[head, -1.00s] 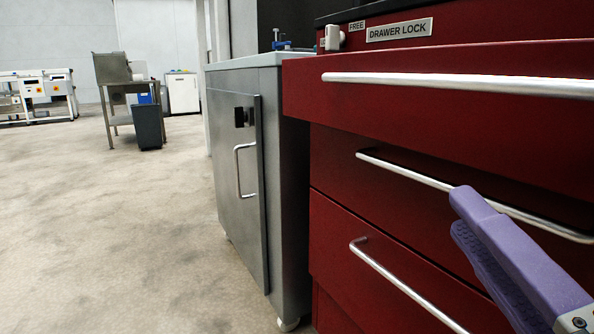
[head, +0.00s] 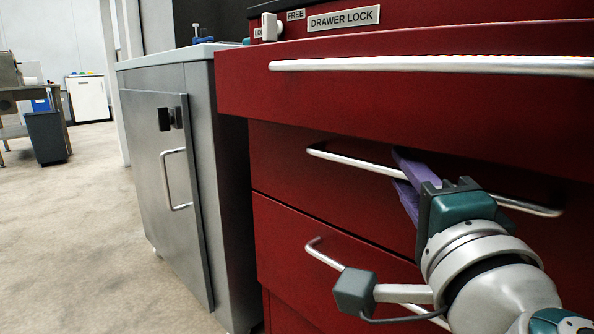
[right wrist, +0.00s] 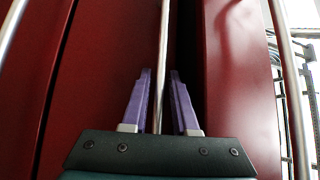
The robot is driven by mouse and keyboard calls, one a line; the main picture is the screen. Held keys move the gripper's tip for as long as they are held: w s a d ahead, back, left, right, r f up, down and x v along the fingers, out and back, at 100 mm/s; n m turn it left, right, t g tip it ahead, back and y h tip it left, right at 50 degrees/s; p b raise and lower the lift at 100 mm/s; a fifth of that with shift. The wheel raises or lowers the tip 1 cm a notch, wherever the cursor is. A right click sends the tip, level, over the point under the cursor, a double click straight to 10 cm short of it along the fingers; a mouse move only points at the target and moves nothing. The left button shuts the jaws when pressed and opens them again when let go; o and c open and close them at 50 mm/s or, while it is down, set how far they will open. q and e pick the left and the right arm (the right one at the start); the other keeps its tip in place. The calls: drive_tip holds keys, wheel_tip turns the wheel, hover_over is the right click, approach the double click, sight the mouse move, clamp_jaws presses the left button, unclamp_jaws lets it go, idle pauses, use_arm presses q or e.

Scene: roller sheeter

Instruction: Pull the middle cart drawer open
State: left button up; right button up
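The middle drawer (head: 285,170) of the red cart is a dark red front with a long silver bar handle (head: 345,160). Its front looks level with the drawer below. My right gripper (head: 400,168) reaches this handle, its purple fingers on either side of the bar. In the right wrist view the bar (right wrist: 164,35) runs lengthwise between the two fingers (right wrist: 160,75), with small gaps beside it, so the gripper is open around it. The wrist hides part of the handle in the head view. My left gripper is not in view.
The top drawer (head: 400,100) juts out above the middle one. The lower drawer handle (head: 325,256) passes behind my right wrist. A white lock knob (head: 271,27) sits by the DRAWER LOCK label (head: 343,18). A steel cabinet (head: 150,130) stands left; floor is free beyond.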

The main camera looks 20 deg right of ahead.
drive_tip(key=shift+w, duration=0.1)
clamp_jaws()
idle(1.4)
